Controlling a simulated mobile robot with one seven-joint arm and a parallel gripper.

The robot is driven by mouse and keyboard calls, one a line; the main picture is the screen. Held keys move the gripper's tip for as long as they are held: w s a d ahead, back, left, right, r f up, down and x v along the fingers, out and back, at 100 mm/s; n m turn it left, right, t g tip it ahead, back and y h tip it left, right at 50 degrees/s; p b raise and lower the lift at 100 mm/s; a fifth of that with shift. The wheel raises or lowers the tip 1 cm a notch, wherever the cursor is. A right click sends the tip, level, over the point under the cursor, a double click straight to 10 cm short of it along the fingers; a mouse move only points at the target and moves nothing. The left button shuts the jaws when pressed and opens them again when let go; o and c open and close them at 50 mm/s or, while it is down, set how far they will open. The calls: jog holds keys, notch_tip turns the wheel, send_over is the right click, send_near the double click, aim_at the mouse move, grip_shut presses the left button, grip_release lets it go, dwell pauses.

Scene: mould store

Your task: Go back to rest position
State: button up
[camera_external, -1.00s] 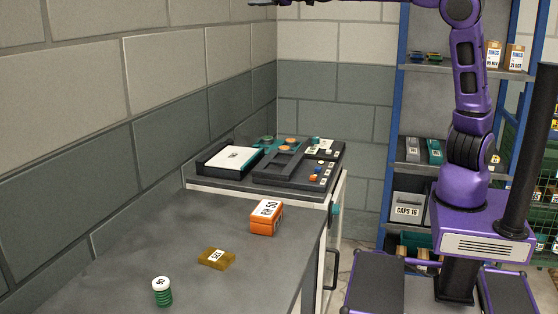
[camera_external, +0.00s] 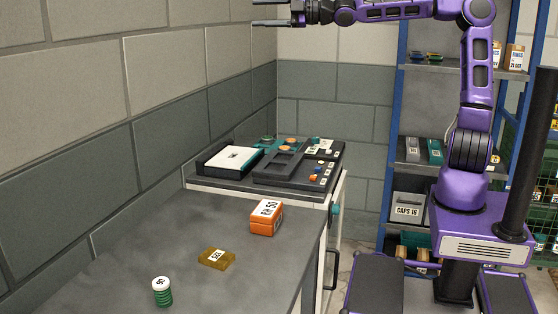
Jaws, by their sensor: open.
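My gripper (camera_external: 262,14) is at the top of the view, high above the worktop and well clear of everything on it. Its two fingers point left and are spread apart with nothing between them. My purple arm reaches up from its base at the right and across to the left. On the grey worktop (camera_external: 150,240) stand an orange box (camera_external: 266,218) with a white label, a flat yellow-brown block (camera_external: 217,258) with a label, and a green ribbed cylinder (camera_external: 162,293) with a white top.
A dark tray unit (camera_external: 290,167) with a white-topped panel (camera_external: 232,159) sits at the worktop's far end. A blue-framed shelf (camera_external: 392,150) with boxes stands behind my arm. A block wall (camera_external: 80,130) runs along the left. The air around my gripper looks free.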

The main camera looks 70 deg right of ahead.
jog(key=s+a+f+m+g+h+p, duration=0.1)
jog(key=s+f+m+g, duration=0.3)
jog(key=s+f, duration=0.3)
jog(key=s+a+f+m+g+h+p, duration=0.1)
jog(key=s+f+m+g, duration=0.3)
jog(key=s, duration=1.2)
jog(key=s+a+f+m+g+h+p, duration=0.1)
jog(key=s+f+m+g, duration=0.2)
jog(key=s+f+m, duration=0.4)
jog(key=s+f, duration=0.4)
jog(key=f, duration=0.1)
jog(key=shift+s+a+g, duration=0.3)
jog(key=shift+a+g, duration=0.05)
jog(key=shift+g, duration=0.05)
